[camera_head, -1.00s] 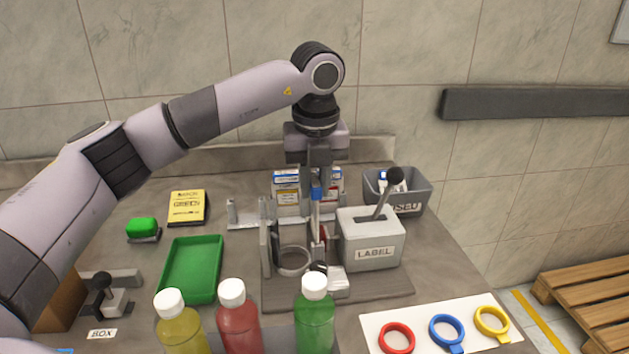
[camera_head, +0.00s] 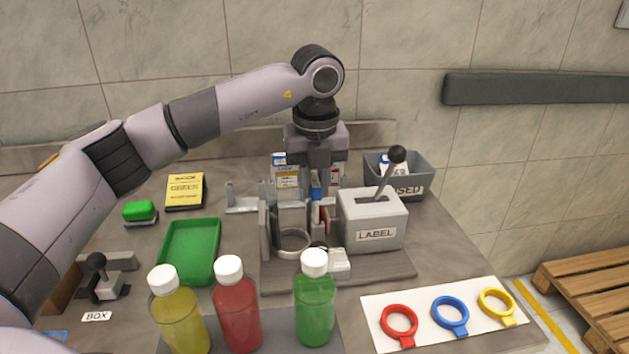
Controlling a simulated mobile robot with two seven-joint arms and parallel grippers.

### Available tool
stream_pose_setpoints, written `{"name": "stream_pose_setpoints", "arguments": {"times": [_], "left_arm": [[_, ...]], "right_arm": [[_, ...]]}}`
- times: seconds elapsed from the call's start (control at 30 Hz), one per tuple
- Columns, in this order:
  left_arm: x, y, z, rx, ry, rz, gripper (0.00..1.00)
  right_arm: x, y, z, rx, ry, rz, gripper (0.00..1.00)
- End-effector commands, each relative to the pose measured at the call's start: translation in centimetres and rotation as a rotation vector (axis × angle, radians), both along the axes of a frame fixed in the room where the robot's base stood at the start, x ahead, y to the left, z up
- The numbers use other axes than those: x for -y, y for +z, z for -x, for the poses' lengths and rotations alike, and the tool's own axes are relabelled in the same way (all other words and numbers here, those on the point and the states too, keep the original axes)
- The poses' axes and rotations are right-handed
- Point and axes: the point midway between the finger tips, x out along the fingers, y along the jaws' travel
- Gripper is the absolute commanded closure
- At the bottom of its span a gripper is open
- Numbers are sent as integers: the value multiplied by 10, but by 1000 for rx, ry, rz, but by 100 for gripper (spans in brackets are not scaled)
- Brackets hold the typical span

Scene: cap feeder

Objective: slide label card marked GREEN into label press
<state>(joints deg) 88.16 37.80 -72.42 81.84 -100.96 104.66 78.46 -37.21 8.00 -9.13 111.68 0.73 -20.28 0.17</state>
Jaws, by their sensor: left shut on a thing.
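My left gripper (camera_head: 316,183) points down beside the label press and is shut on a thin label card (camera_head: 316,207), seen almost edge-on with a blue top. The card's printed word cannot be read. The label press is a grey box (camera_head: 356,231) marked LABEL, with a black-knobbed lever (camera_head: 388,172) leaning out of its slot. The card is just left of the box, over the press's base plate (camera_head: 380,268); whether it touches the press is hidden. More label cards (camera_head: 286,177) stand behind the gripper. My right gripper is not in view.
Green (camera_head: 314,300), red (camera_head: 237,308) and yellow (camera_head: 178,315) bottles stand in front. A grey bin (camera_head: 412,183) is behind the press. A green tray (camera_head: 190,252) lies left. Colored rings lie on a white mat (camera_head: 462,337) at front right.

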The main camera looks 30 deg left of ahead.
Motion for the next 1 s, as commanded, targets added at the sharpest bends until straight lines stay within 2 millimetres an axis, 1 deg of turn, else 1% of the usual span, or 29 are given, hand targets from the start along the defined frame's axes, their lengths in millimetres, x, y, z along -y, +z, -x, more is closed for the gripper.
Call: {"name": "stream_pose_setpoints", "arguments": {"times": [0.47,0.83,0.87,0.9,0.93,1.0], "left_arm": [[0,-17,0,0,0,0,100],[0,-17,0,0,0,0,100],[0,-17,0,0,0,0,71],[0,-17,0,0,0,0,58],[0,-17,0,0,0,0,48],[0,-17,0,0,0,0,47]], "right_arm": [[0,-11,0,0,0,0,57],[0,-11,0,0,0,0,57],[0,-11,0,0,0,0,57],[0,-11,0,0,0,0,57],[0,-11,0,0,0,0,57],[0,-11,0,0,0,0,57]]}}
